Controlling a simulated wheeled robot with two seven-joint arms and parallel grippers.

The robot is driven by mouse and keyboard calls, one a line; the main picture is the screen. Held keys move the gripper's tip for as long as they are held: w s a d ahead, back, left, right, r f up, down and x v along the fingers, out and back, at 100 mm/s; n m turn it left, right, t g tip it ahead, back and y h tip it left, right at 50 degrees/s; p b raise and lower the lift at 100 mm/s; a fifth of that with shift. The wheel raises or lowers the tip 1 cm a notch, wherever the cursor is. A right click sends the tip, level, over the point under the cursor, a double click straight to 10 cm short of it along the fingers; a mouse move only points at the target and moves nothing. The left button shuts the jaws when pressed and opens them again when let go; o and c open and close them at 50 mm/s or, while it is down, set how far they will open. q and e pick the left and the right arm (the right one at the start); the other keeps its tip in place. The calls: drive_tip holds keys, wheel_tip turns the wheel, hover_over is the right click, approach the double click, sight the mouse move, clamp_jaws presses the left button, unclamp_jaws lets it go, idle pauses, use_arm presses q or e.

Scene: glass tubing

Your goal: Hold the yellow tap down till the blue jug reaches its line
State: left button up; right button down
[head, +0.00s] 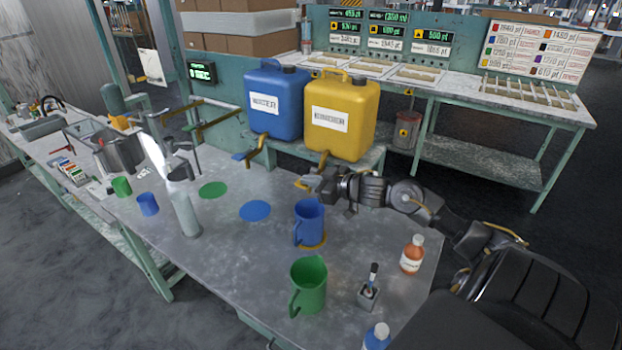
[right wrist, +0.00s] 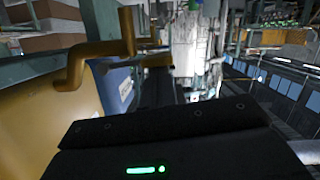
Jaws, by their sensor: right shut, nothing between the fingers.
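The blue jug (head: 309,222) stands upright on a yellow disc (head: 312,247) on the grey table, below and in front of the yellow canister (head: 341,115). The yellow tap (head: 325,162) comes out low on that canister, above the jug. It also shows in the right wrist view as a bent yellow pipe (right wrist: 97,58). My right gripper (head: 312,184) is shut and empty at the tap's lever, above the jug; I cannot tell whether it touches the lever. The jug's line, its liquid level and any stream are not discernible. My left gripper is not in view.
A blue canister (head: 275,102) with its own tap stands left of the yellow one. A green jug (head: 308,285), an orange-brown bottle (head: 412,254) and a small brush pot (head: 369,292) stand nearer. A blue disc (head: 255,211) and a green disc (head: 213,189) lie bare.

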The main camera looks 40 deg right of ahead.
drive_tip(key=shift+a+f+n+b, duration=0.15)
drive_tip(key=shift+f+n+b, duration=0.15)
drive_tip(key=shift+f+n, duration=0.6)
idle(0.4)
idle(0.5)
wheel_tip(320, 180, up, 5)
drive_tip(key=a+p, duration=0.1)
drive_tip(key=p, duration=0.5)
drive_tip(key=f+b+v, duration=0.1)
drive_tip(key=b+v, duration=0.2)
drive_tip(key=v, duration=0.7)
drive_tip(key=shift+s+a+b, duration=0.25)
drive_tip(key=shift+s+b, duration=0.05)
drive_tip(key=shift+b, duration=0.05)
drive_tip(key=shift+f, duration=0.1)
